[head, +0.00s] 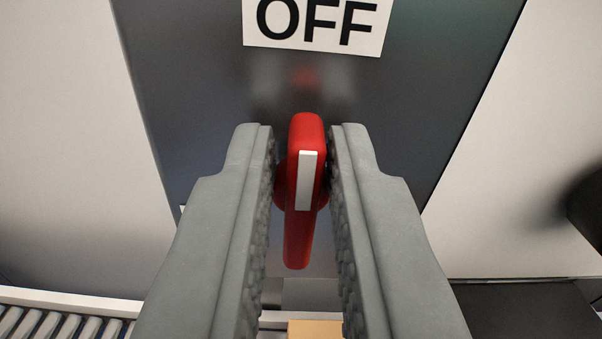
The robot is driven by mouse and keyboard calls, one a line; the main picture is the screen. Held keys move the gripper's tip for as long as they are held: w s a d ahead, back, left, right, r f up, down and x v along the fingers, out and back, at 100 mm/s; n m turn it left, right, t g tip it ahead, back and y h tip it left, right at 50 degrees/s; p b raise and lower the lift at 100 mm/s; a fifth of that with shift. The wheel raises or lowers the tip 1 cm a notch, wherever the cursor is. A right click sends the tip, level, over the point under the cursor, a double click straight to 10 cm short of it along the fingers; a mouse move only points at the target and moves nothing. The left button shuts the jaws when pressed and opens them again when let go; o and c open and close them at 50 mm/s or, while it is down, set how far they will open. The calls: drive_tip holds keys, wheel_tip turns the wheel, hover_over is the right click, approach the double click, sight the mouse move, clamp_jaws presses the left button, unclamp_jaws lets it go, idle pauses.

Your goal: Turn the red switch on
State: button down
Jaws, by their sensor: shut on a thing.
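The red switch (305,230) is a knob with a white stripe on its face, mounted on a dark grey panel (200,90). Its handle stands about upright, with the white stripe pointing up toward an "OFF" label (316,24) at the top. My gripper (302,155) has one grey finger on each side of the switch. The fingers are shut on the upper part of the handle. The fingers hide part of the panel on both sides, and any other label there is mostly hidden.
Pale walls (65,140) flank the panel. A roller conveyor (55,325) runs at the lower left. A dark surface (525,310) lies at the lower right, with a dark object (588,210) at the right edge. A tan box (314,329) shows below the switch.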

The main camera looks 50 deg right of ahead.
drive_tip(key=shift+n, duration=0.3)
drive_tip(key=shift+w+a+f+n, duration=0.1)
drive_tip(key=shift+n, duration=0.55)
drive_tip(key=shift+w+a+f+n, duration=0.1)
drive_tip(key=shift+n, duration=0.55)
drive_tip(key=shift+f, duration=0.1)
drive_tip(key=c, duration=1.4)
unclamp_jaws()
drive_tip(key=shift+c, duration=0.2)
drive_tip(key=shift+s, duration=0.1)
drive_tip(key=v, duration=1.7)
drive_tip(key=shift+r, duration=0.25)
drive_tip(key=shift+o, duration=0.4)
drive_tip(key=shift+s+a, duration=0.1)
